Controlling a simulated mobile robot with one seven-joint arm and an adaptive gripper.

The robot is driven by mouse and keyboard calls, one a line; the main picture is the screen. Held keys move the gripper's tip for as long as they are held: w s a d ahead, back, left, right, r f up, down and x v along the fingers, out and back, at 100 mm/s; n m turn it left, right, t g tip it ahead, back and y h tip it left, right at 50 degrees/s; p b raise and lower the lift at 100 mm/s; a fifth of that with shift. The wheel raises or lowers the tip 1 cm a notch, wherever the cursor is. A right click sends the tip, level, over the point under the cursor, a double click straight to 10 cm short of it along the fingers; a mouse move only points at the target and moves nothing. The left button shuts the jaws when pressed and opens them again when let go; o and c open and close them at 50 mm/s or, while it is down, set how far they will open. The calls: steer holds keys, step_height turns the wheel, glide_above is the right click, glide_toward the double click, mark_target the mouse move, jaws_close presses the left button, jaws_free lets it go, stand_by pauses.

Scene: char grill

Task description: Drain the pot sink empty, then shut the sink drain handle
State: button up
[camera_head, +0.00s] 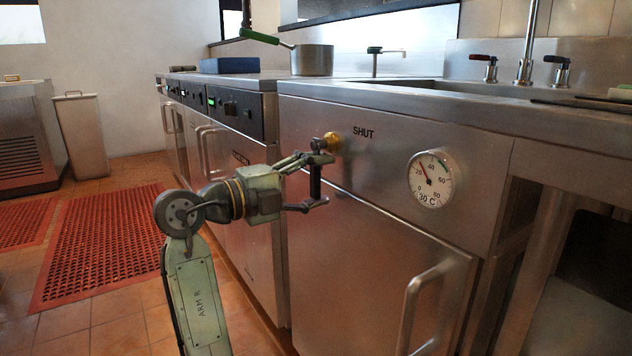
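The pot sink (400,85) is set in the steel counter at the upper right; its inside and any water are hidden by the low view. On the cabinet front below is the drain valve, a brass fitting (332,141) left of the label "SHUT". Its black drain handle (315,181) appears to hang straight down, away from the label. My gripper (318,181) is at the handle, its two fingers spread wide, one near the handle's top and one near its bottom. Whether they touch it I cannot tell.
A round dial (435,179) reading 30 °C sits right of the valve. A cabinet door handle (422,305) juts out below. A pot (312,60) stands on the counter; two taps flank a spout (527,50). Red mats (105,240) lie on the open floor left.

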steer(key=shift+o, duration=0.9)
steer(key=v, duration=1.2)
steer(key=shift+a, duration=0.15)
